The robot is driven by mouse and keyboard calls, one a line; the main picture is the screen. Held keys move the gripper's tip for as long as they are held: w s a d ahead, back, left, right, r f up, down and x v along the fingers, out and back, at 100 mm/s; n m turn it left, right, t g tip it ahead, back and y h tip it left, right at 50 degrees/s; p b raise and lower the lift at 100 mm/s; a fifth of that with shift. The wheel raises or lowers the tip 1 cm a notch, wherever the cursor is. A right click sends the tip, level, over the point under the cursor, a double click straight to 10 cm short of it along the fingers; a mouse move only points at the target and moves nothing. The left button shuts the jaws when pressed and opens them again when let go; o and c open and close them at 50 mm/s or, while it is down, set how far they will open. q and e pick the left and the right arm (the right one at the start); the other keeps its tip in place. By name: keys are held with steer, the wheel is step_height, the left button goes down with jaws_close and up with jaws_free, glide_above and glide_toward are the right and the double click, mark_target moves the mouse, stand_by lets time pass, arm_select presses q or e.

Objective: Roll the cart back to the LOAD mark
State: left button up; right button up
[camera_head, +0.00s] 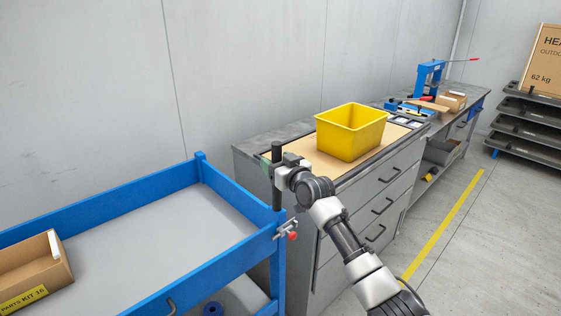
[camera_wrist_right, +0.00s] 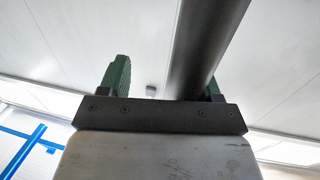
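The blue cart (camera_head: 215,268) with grey shelves stands at the lower left. A dark upright handle post (camera_head: 277,180) rises at its near right corner and also shows in the right wrist view (camera_wrist_right: 208,45). My right gripper (camera_head: 270,162) is at the upper part of this post. In the wrist view its green fingers (camera_wrist_right: 165,85) are apart, with the post near the right finger and a clear gap to the left finger. My left gripper is not in view. I cannot make out a LOAD mark.
A carton (camera_head: 35,272) labelled PARTS KIT 16 lies on the cart. A red-knobbed fitting (camera_head: 290,232) sits at the cart's corner. A grey drawer bench (camera_head: 385,200) with a yellow bin (camera_head: 350,132) stands close by. A yellow floor line (camera_head: 445,222) crosses open floor at right.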

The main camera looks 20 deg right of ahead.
steer(key=shift+d+r, duration=0.1)
steer(key=shift+d, duration=0.3)
steer(key=s+d+b, duration=0.1)
steer(key=s+d, duration=0.1)
steer(key=s, duration=0.8)
steer(key=shift+s+d, duration=0.25)
steer(key=shift+d, duration=0.05)
